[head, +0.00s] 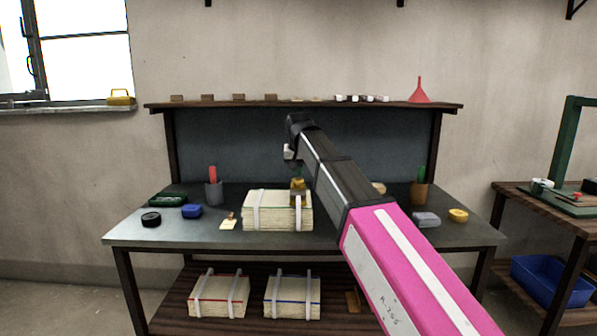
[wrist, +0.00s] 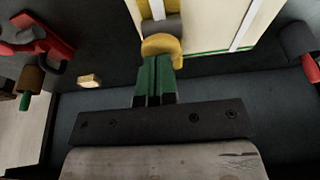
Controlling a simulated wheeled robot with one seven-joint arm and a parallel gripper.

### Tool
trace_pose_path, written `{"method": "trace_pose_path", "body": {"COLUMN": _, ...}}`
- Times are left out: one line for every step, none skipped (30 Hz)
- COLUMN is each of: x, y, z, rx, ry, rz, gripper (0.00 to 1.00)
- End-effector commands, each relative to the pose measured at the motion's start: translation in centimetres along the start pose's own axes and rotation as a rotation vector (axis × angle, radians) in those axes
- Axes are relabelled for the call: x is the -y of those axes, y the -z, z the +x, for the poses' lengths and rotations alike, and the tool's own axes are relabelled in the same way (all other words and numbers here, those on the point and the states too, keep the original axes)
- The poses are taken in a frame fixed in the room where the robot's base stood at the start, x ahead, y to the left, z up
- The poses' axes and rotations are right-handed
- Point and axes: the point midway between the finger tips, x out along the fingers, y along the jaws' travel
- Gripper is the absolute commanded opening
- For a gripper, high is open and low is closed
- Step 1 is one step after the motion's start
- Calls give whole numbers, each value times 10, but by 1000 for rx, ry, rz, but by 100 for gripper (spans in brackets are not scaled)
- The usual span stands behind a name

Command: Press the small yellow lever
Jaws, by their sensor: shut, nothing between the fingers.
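A small yellow lever (wrist: 162,44) shows in the wrist view, beside a grey rounded part, at the edge of a cream strapped stack (wrist: 205,25). My gripper (wrist: 157,62) has green fingers that are together and empty. Their tips are right at the lever's near rounded end; I cannot tell whether they touch it. In the head view my gripper (head: 299,172) is over the stack, partly hidden by my arm.
The workbench (head: 140,232) holds a black round item (head: 151,219), a blue item (head: 192,211), a grey cup (head: 214,193) and a brown cup (head: 420,193). A grey block (head: 426,219) lies at the right. The back panel (head: 230,145) rises behind.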

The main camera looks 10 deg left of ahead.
Motion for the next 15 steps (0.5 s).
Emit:
{"method": "trace_pose_path", "body": {"x": 0, "y": -1, "z": 0, "rx": -4, "ry": 0, "rz": 0, "gripper": 0}}
{"method": "trace_pose_path", "body": {"x": 0, "y": -2, "z": 0, "rx": -9, "ry": 0, "rz": 0, "gripper": 0}}
{"method": "trace_pose_path", "body": {"x": 0, "y": -3, "z": 1, "rx": -16, "ry": 0, "rz": 0, "gripper": 0}}
{"method": "trace_pose_path", "body": {"x": 0, "y": -4, "z": 1, "rx": -23, "ry": 0, "rz": 0, "gripper": 0}}
{"method": "trace_pose_path", "body": {"x": 0, "y": -6, "z": 2, "rx": -32, "ry": 0, "rz": 0, "gripper": 0}}
{"method": "trace_pose_path", "body": {"x": 0, "y": -6, "z": 2, "rx": -42, "ry": 0, "rz": 0, "gripper": 0}}
{"method": "trace_pose_path", "body": {"x": 0, "y": -7, "z": 2, "rx": -48, "ry": 1, "rz": 0, "gripper": 0}}
{"method": "trace_pose_path", "body": {"x": 0, "y": -6, "z": 2, "rx": -51, "ry": 0, "rz": 0, "gripper": 0}}
{"method": "trace_pose_path", "body": {"x": 0, "y": -7, "z": 3, "rx": -55, "ry": 0, "rz": 0, "gripper": 0}}
{"method": "trace_pose_path", "body": {"x": 0, "y": -7, "z": 3, "rx": -59, "ry": 0, "rz": 0, "gripper": 0}}
{"method": "trace_pose_path", "body": {"x": 0, "y": -8, "z": 3, "rx": -64, "ry": 0, "rz": 0, "gripper": 0}}
{"method": "trace_pose_path", "body": {"x": 0, "y": -8, "z": 3, "rx": -70, "ry": 0, "rz": 0, "gripper": 0}}
{"method": "trace_pose_path", "body": {"x": 0, "y": -9, "z": 4, "rx": -75, "ry": 0, "rz": 0, "gripper": 0}}
{"method": "trace_pose_path", "body": {"x": 0, "y": -9, "z": 4, "rx": -80, "ry": 0, "rz": 0, "gripper": 0}}
{"method": "trace_pose_path", "body": {"x": 0, "y": -10, "z": 4, "rx": -86, "ry": 0, "rz": 0, "gripper": 0}}
